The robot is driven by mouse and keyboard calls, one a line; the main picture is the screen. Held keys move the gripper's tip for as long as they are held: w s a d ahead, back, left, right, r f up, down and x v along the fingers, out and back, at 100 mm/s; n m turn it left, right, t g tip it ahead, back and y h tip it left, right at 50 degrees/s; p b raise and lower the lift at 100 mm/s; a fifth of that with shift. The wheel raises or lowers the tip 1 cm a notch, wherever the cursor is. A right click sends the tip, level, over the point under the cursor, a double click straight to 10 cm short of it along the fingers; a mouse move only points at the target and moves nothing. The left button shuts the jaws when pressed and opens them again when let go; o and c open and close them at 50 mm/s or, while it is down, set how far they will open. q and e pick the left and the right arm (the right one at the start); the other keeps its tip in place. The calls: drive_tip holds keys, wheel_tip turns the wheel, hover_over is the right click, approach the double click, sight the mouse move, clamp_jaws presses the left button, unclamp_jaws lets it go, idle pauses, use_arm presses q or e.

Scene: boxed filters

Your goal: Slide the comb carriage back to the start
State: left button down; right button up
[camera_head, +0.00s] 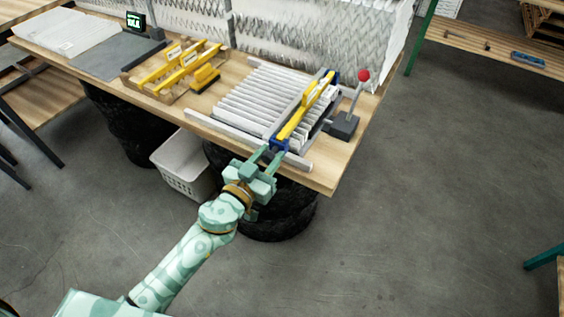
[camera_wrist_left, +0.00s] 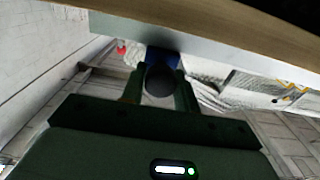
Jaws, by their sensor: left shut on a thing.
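The comb carriage is a yellow bar with blue ends (camera_head: 306,108) lying across the right part of a rack of white pleated slats (camera_head: 250,100) on the wooden table. My left gripper (camera_head: 272,152) is at the carriage's near blue end, at the table's front edge. In the left wrist view its two fingers (camera_wrist_left: 159,88) are shut around a dark round knob (camera_wrist_left: 159,80) below the blue end block (camera_wrist_left: 162,58). My right gripper is not in view.
A grey lever base with a red knob (camera_head: 363,75) stands right of the rack. Yellow-handled pieces (camera_head: 180,68) sit on a wooden tray to the left. A pale rail (camera_head: 222,130) runs along the table's front. A white basket (camera_head: 183,165) is below the table.

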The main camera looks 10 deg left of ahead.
use_arm(q)
drive_tip(key=w+a, duration=0.3)
drive_tip(key=a, duration=0.6)
drive_tip(key=w+a+b, duration=0.1)
drive_tip(key=w+a, duration=0.2)
drive_tip(key=a, duration=0.6)
drive_tip(key=w+a+b, duration=0.1)
drive_tip(key=w+a, duration=0.2)
drive_tip(key=a, duration=0.6)
drive_tip(key=shift+w, duration=0.4)
drive_tip(key=shift+a+r, duration=0.1)
drive_tip(key=c, duration=1.1)
unclamp_jaws()
drive_tip(key=shift+a, duration=0.1)
drive_tip(key=shift+o, duration=0.2)
